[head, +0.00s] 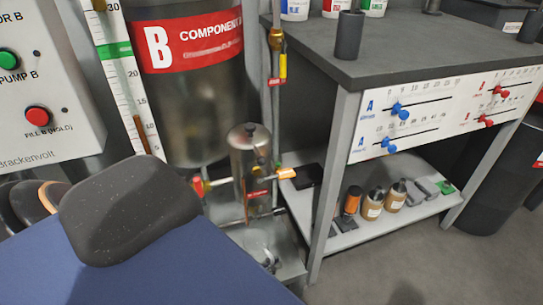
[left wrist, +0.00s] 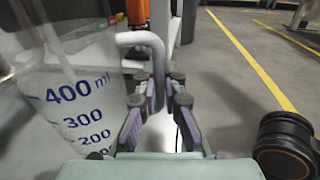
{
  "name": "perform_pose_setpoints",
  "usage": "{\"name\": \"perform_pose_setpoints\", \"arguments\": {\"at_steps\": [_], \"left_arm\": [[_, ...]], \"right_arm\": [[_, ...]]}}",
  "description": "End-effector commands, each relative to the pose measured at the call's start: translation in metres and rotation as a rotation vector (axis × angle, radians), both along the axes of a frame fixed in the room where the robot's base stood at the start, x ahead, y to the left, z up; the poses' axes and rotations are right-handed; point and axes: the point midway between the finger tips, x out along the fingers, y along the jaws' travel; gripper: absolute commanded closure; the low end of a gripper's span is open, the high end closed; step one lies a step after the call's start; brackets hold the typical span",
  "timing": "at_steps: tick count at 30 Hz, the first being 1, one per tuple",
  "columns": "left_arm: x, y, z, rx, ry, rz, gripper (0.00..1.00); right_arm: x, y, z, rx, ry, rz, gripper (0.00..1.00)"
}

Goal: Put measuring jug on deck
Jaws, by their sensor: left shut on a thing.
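The measuring jug (left wrist: 62,115) is clear with blue ml marks and fills the left side of the left wrist view, close to the camera. Its pale curved handle (left wrist: 143,40) comes down between the fingers of my left gripper (left wrist: 160,92). The gripper is shut on this handle, and the jug hangs beside it. I do not make out the jug or the left gripper in the head view. A blue surface (head: 150,262) with a dark speckled block over it fills the lower left there; I cannot tell whether it is the deck. My right gripper is not in view.
A grey bench (head: 420,45) with blue and red sliders stands at the right. Its lower shelf (head: 370,232) holds bottles and tools. A tank marked B (head: 190,95) and a metal cylinder (head: 250,150) stand behind. Open floor with yellow lines (left wrist: 245,50) shows in the wrist view.

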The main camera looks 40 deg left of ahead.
Motion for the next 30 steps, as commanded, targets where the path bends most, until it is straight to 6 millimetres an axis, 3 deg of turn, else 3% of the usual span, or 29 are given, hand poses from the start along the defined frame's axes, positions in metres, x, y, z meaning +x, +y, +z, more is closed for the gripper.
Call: {"name": "perform_pose_setpoints", "arguments": {"at_steps": [6, 7, 15, 28, 30], "left_arm": [[-0.001, 0.0, -0.002, 0.001, -0.001, -0.002, 1.0], [0.0, 0.0, -0.002, 0.0, -0.001, -0.001, 0.9], [0.0, 0.0, -0.002, 0.0, 0.0, -0.001, 0.69], [0.001, 0.001, 0.002, 0.0, 0.0, 0.001, 0.69], [-0.015, 0.005, 0.0, 0.001, 0.004, 0.002, 0.69]], "right_arm": [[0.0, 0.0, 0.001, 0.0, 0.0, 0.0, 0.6], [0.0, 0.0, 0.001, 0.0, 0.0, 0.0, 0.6], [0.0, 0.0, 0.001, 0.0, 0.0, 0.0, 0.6], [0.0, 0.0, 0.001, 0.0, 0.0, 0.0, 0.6], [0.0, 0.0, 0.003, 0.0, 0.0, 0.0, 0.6]]}}
